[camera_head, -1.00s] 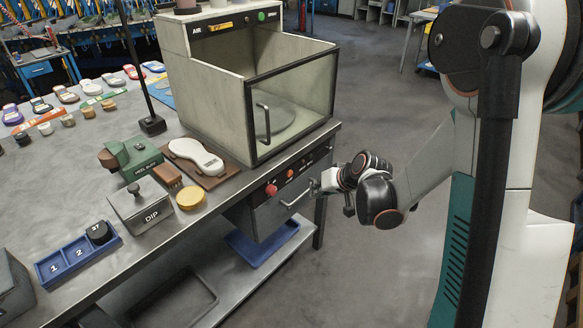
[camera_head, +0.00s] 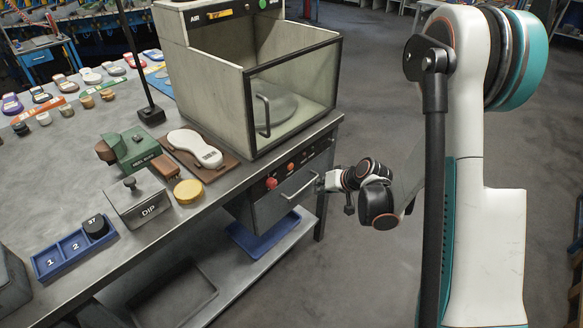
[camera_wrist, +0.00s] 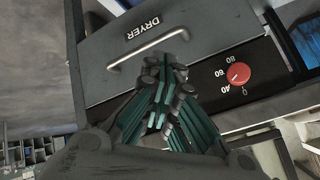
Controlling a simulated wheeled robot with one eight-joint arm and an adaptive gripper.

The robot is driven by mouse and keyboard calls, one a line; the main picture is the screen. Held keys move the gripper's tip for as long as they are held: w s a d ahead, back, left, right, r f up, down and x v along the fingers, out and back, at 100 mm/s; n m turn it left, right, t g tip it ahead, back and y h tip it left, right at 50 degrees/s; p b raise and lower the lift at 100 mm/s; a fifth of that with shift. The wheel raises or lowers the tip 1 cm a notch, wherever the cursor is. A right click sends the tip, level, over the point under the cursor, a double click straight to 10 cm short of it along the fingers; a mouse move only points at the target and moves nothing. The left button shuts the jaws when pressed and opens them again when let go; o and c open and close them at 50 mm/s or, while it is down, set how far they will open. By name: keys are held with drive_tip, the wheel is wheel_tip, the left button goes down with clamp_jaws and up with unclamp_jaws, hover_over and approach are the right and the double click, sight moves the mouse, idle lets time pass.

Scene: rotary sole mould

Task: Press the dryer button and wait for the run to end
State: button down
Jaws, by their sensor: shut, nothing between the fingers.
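The dryer is a grey drawer unit under the bench top. Its drawer front (camera_head: 272,208) has a bar handle (camera_head: 298,188) and shows in the wrist view with upside-down DRYER lettering (camera_wrist: 143,27). On the dark panel above the drawer is a red dial (camera_head: 271,183), also in the wrist view (camera_wrist: 235,73) beside numbers 40, 60 and 80. A smaller red part (camera_head: 290,167) sits right of the dial; I cannot tell whether it is the button. My gripper (camera_head: 322,184) is shut and empty in front of the panel's right end. In the wrist view, its fingertips (camera_wrist: 168,68) hide part of the panel.
An open-topped grey cabinet with a clear front (camera_head: 290,95) stands on the bench above. A blue tray (camera_head: 262,238) lies on the lower shelf. The bench edge is close to my gripper. The floor (camera_head: 370,80) right of the bench is clear.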

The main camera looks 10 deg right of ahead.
approach(289, 175)
drive_tip(key=shift+w+a+f, duration=0.2)
drive_tip(key=shift+w+f, duration=0.1)
drive_tip(key=shift+f, duration=0.45)
drive_tip(key=shift+w+a+f, duration=0.2)
drive_tip(key=shift+w+f, duration=0.1)
drive_tip(key=shift+f, duration=0.45)
drive_tip(key=shift+w, duration=0.1)
idle(0.4)
drive_tip(key=shift+w+a, duration=0.2)
drive_tip(key=shift+w, duration=0.05)
drive_tip(key=shift+w+a, duration=0.25)
drive_tip(key=shift+w, duration=0.05)
idle(0.8)
idle(0.4)
drive_tip(key=shift+s+d, duration=0.5)
drive_tip(key=shift+s, duration=0.15)
drive_tip(key=s+d, duration=0.1)
drive_tip(key=s, duration=0.1)
drive_tip(key=s+d, duration=0.2)
idle(0.4)
